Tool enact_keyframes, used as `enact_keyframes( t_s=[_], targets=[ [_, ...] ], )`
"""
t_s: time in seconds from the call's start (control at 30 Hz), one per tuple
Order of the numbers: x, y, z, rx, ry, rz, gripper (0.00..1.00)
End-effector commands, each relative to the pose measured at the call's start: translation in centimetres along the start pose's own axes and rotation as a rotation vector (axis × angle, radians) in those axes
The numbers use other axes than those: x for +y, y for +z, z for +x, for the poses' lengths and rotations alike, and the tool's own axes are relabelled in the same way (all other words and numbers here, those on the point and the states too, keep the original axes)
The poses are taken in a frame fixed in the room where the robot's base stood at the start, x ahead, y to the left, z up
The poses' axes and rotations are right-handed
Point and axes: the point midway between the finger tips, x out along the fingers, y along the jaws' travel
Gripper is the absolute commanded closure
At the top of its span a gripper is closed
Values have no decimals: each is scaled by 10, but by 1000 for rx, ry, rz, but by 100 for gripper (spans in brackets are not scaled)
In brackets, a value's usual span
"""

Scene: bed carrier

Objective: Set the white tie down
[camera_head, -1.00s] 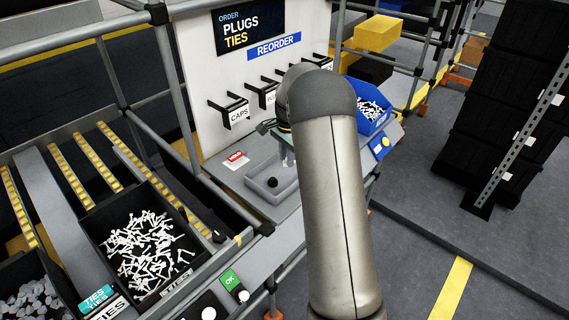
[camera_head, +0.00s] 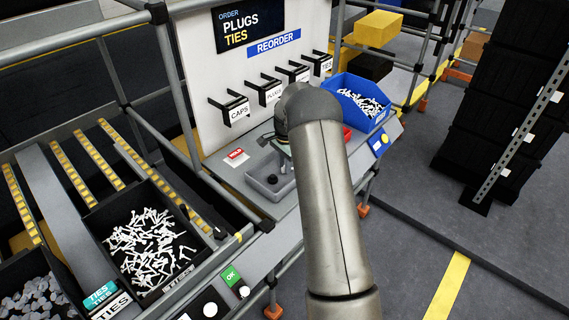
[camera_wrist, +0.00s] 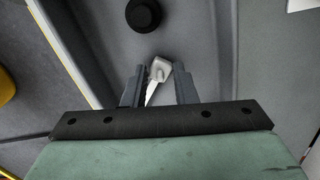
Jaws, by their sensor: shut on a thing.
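My gripper (camera_wrist: 158,80) is shut on the white tie (camera_wrist: 160,69) in the wrist view. The tie's pale, blocky head sticks out beyond the fingertips and its thin tail runs back between the fingers. The grey tray (camera_head: 253,181) lies on the workbench in the head view, with a round black piece (camera_head: 272,179) in it. The black piece (camera_wrist: 143,14) also shows ahead of the fingers in the wrist view. My gripper is over the tray's back part; my arm hides most of it in the head view. I cannot tell whether the tie touches the tray.
A black bin (camera_head: 101,216) of white ties stands at left. A red label block (camera_head: 236,155) sits left of the tray. Labelled hooks line the white backboard.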

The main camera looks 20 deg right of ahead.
Motion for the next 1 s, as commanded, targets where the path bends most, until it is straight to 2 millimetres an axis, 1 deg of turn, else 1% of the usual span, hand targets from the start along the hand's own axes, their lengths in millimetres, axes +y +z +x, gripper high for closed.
enact_keyframes(
  t_s=[0.03,0.07,0.1,0.13,0.37,0.53,0.67,0.9,1.0],
  targets=[
    [0,0,4,0,1,0,96],
    [0,0,2,0,0,0,66],
    [0,0,2,0,0,0,55],
    [0,0,2,0,0,0,52],
    [0,0,1,0,0,0,52],
    [-1,0,-9,2,-3,0,52],
    [-1,0,-32,3,-5,-1,52],
    [-1,0,-84,2,-4,0,52],
    [-1,0,-101,2,-3,0,52]
  ],
)
